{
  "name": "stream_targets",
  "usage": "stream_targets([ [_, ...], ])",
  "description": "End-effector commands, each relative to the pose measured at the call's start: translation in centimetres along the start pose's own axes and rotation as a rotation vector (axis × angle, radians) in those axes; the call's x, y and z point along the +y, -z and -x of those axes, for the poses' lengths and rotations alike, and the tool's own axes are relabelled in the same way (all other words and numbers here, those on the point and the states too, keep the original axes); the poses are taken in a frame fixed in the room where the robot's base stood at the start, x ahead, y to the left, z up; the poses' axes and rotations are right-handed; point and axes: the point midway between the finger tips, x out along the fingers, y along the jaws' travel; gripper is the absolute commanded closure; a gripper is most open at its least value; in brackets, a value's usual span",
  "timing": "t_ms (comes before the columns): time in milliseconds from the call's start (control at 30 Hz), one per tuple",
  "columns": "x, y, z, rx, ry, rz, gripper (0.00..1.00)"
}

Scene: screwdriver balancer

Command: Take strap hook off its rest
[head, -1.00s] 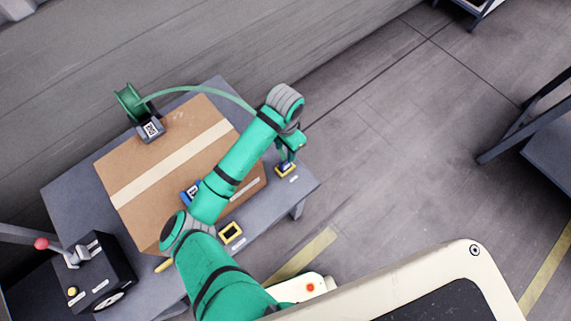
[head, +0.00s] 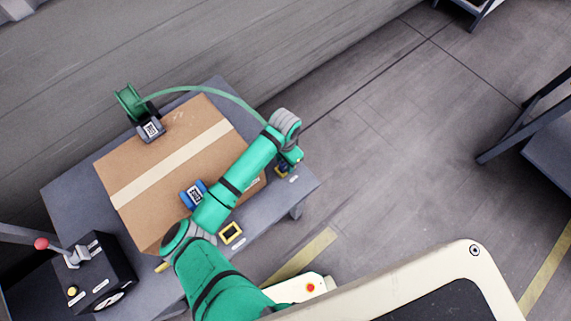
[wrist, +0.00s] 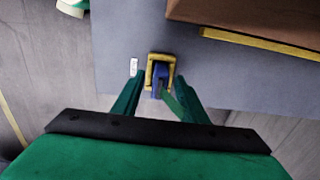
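The strap hook (wrist: 158,76) is a small blue piece in its yellow rest (wrist: 161,58) on the grey table, with a bit of green strap (wrist: 172,103) by it. In the wrist view my gripper (wrist: 157,80) is open, with one finger on each side of the hook and gaps showing between. In the head view my gripper (head: 291,160) is low at the table's right end, beside the yellow rest (head: 281,171). My arm mostly hides the hook there. The green strap (head: 208,88) arches from a reel (head: 128,102) over the box towards this end.
A taped cardboard box (head: 135,165) fills most of the table (head: 62,200). A black control box (head: 98,268) with a red-knobbed lever stands left.

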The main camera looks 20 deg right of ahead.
Motion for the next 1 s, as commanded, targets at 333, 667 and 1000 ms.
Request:
stream_targets([
  [333,0.0,0.0,0.0,0.0,0.0,0.001,1.0],
  [667,-0.1,0.0,0.2,0.001,0.001,0.001,1.0],
  [1000,0.5,0.1,3.7,0.003,0.001,-0.002,1.0],
])
